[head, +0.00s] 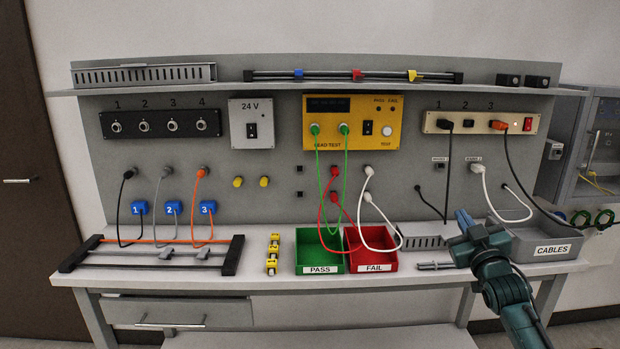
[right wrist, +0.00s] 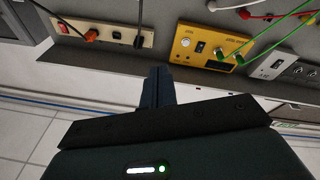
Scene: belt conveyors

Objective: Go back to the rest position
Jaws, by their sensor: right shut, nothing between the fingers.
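My right gripper (head: 463,217) is in the right part of the head view, above the front right of the bench beside the grey CABLES bin (head: 545,250). Its fingers point up and away, shut with nothing between them. In the right wrist view the shut fingers (right wrist: 158,88) show dark in the middle, against the pale wall and floor. My left gripper is not in view.
The bench holds a green PASS bin (head: 319,262), a red FAIL bin (head: 372,262) and a cable rack (head: 150,256). A yellow tester (head: 351,122) and a socket strip (head: 480,123) are on the back panel. Loose cables hang near my right arm.

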